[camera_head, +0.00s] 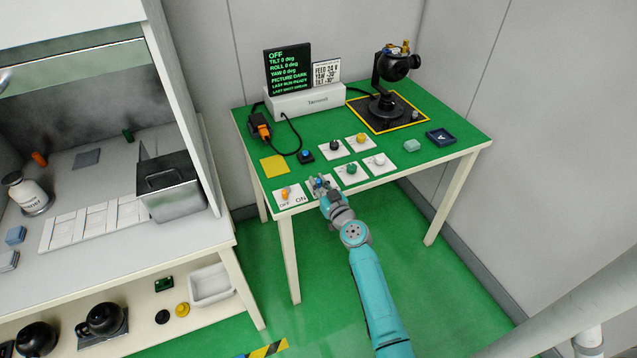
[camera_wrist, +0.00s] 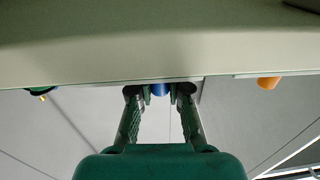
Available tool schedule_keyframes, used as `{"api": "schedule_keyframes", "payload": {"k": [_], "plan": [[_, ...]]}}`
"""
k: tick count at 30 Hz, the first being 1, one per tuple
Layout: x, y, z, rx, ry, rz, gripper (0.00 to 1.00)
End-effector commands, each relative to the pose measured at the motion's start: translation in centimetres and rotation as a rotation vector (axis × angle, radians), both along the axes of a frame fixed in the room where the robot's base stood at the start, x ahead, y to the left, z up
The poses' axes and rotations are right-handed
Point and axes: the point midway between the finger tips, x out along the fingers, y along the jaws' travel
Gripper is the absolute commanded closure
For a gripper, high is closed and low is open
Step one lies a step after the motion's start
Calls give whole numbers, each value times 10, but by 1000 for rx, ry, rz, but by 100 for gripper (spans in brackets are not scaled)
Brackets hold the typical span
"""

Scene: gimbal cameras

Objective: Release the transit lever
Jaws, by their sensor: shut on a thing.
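A black gimbal camera (camera_head: 388,75) stands on a dark, yellow-edged plate at the table's back right, with small brass-coloured parts on top. I cannot tell which part is the transit lever. My gripper (camera_head: 320,185) is at the table's front edge, far from the gimbal, at a white plate with a blue knob (camera_head: 318,182). In the wrist view my gripper (camera_wrist: 160,92) has its two fingers on either side of the blue knob (camera_wrist: 161,90), shut on it. The knob's far part is hidden.
An orange switch (camera_head: 286,193) on an OFF/ON plate sits left of my gripper. Black, yellow, green and white knobs stand behind and right. A display (camera_head: 288,70) reads OFF, tilt, roll and yaw 0 deg, beside a card (camera_head: 326,72).

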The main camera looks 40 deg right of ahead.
Motion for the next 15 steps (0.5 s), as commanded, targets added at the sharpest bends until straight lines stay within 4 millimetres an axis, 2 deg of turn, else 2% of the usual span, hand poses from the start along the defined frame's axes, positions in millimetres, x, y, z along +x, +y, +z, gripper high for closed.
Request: {"api": "schedule_keyframes", "payload": {"k": [1,3,15], "plan": [[0,0,0,0,0,0,76],[0,0,0,0,0,0,58],[-4,1,-1,0,1,0,57]]}}
